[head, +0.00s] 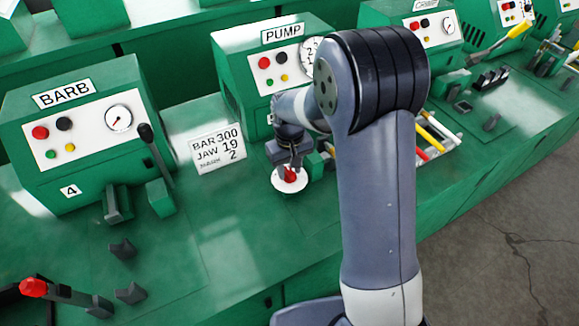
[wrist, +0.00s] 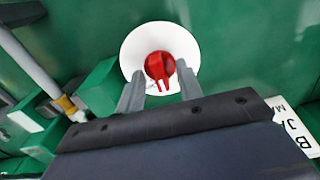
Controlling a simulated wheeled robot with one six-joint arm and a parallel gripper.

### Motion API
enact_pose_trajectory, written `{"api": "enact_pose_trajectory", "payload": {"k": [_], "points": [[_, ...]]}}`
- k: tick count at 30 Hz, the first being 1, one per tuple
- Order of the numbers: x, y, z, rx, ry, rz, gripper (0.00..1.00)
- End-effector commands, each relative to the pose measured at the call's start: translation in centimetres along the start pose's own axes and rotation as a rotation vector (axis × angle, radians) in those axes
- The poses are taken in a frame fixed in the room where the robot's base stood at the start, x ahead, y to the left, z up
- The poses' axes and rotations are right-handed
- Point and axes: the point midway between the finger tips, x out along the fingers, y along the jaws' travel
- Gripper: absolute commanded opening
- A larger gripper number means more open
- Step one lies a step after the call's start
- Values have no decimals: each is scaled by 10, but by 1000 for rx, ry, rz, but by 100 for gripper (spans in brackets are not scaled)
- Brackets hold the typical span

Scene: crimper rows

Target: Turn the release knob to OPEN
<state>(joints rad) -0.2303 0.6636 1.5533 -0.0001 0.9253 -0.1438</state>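The release knob (wrist: 160,66) is red and sits on a round white plate (wrist: 134,44) on the green bench. Its pointer-like end faces the gripper in the wrist view. My gripper (wrist: 159,75) is open, with one finger on each side of the knob's near end and gaps between. I cannot tell how far above the plate the fingertips are. In the head view the knob (head: 291,175) and plate (head: 289,187) show just under my gripper (head: 288,166), partly hidden by it. No OPEN marking is readable on the plate.
The PUMP machine (head: 240,85) stands behind the knob. A card reading BAR 300, JAW 19 (head: 217,149) stands to the left. The BARB machine (head: 85,165) with a black lever is farther left. A green block (wrist: 98,88) sits close left of the plate in the wrist view.

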Motion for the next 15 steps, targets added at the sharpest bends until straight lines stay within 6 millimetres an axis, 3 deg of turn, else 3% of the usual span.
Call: {"api": "enact_pose_trajectory", "payload": {"k": [6,15], "points": [[0,0,0,0,0,0,35],[0,0,0,0,1,0,10]]}}
